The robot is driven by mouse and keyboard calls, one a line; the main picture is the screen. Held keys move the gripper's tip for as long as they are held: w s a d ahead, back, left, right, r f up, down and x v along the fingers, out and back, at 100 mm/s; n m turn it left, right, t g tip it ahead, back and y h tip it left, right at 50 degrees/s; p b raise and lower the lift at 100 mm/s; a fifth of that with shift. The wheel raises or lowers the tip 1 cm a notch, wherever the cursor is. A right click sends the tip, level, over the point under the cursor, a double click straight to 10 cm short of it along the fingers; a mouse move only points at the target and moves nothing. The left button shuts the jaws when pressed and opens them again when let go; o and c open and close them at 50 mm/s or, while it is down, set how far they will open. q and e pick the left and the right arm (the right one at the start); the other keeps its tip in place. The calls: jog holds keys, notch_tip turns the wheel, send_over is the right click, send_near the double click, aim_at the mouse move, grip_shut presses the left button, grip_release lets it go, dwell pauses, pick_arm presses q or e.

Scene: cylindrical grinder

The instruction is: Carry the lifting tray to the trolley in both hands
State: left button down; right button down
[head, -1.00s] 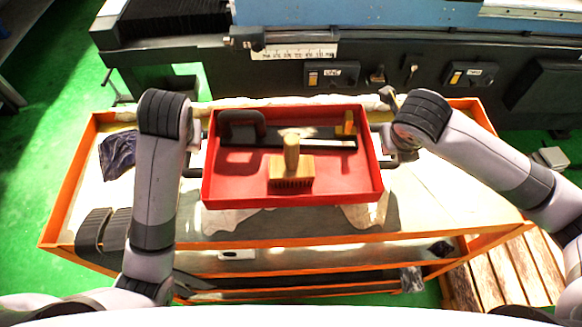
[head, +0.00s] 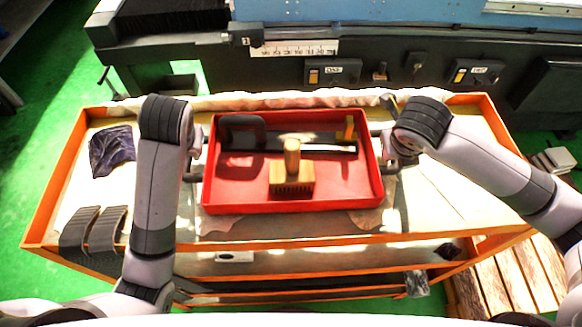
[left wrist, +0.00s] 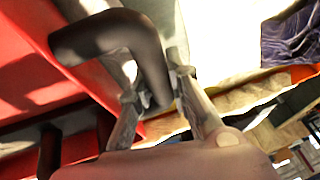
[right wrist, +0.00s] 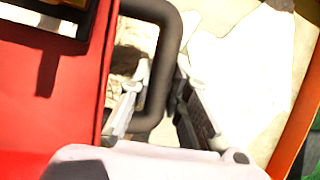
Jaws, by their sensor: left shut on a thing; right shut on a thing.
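The red lifting tray (head: 330,200) is level in front of me over the orange-rimmed trolley (head: 330,241). I cannot tell whether its underside touches the trolley top. It holds a wooden-handled brush (head: 292,165), a dark curved item (head: 240,128), a dark bar and a small yellow piece (head: 349,128). My left gripper (head: 192,160) is shut on the tray's dark left handle (left wrist: 150,58). My right gripper (head: 392,148) is shut on the dark right handle (right wrist: 172,40). The red tray wall also shows in both wrist views.
On the trolley top, a dark purple cloth (head: 112,150) and dark grey ribbed pads (head: 105,230) lie left of the tray. The grinder (head: 400,75) stands behind the trolley. A wooden pallet (head: 510,280) lies at the lower right. The trolley top right of the tray looks clear.

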pick_arm(q)
jog(key=shift+f+b, duration=0.4)
jog(key=shift+f, duration=0.1)
pick_arm(e)
jog(key=shift+a+f, duration=0.1)
jog(key=shift+f, duration=0.4)
pick_arm(q)
jog(key=c, duration=1.5)
grip_release()
jog(key=shift+s+r, duration=0.1)
pick_arm(e)
jog(key=c, duration=1.5)
grip_release()
jog(key=shift+s+r, duration=0.1)
jog(key=shift+r, duration=0.1)
